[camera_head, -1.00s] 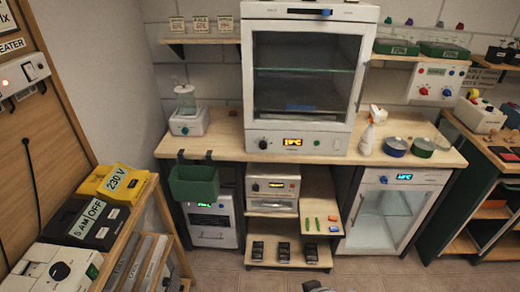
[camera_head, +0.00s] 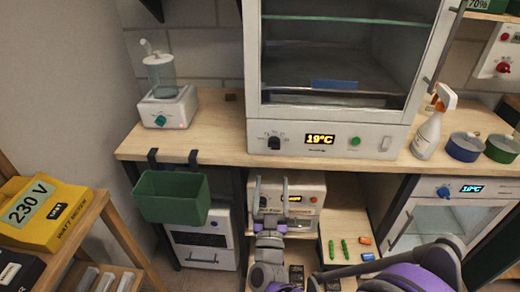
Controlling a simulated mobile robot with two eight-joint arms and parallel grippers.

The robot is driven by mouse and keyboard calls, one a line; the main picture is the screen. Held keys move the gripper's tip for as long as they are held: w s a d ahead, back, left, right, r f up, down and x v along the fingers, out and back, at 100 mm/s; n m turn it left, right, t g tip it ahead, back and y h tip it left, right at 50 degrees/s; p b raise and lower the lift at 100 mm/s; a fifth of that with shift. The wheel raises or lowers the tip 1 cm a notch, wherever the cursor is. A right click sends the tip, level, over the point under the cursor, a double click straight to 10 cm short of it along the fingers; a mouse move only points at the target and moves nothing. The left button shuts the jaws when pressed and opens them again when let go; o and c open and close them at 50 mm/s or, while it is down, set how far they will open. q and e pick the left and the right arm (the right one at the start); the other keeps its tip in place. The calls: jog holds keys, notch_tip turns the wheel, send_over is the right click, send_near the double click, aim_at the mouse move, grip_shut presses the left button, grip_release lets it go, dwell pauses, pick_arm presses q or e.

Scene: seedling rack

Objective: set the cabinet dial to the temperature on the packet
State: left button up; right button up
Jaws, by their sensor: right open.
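The white cabinet (camera_head: 408,140) with a glass door stands on the bench. Its lower panel has a black dial (camera_head: 274,143) at the left and a lit display (camera_head: 320,140) that appears to read 19°C. My right gripper (camera_head: 271,186) is open and empty, its two fingers pointing up below the bench edge, under the dial and apart from it. It partly covers a small white device behind it. No seed packet with a readable temperature is in view. My left gripper is not in view.
A stirrer-like device (camera_head: 168,105) stands on the bench at left, and a green bin (camera_head: 172,197) hangs from the edge. A spray bottle (camera_head: 430,128) and blue dish (camera_head: 463,148) are at right. A lower cabinet (camera_head: 420,215) has a blue dial.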

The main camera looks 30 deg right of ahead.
aim_at(274, 147)
jog(key=x, duration=1)
jog(key=shift+w+d+r, duration=0.1)
jog(key=shift+d+r, duration=0.1)
jog(key=shift+r, duration=0.05)
grip_shut()
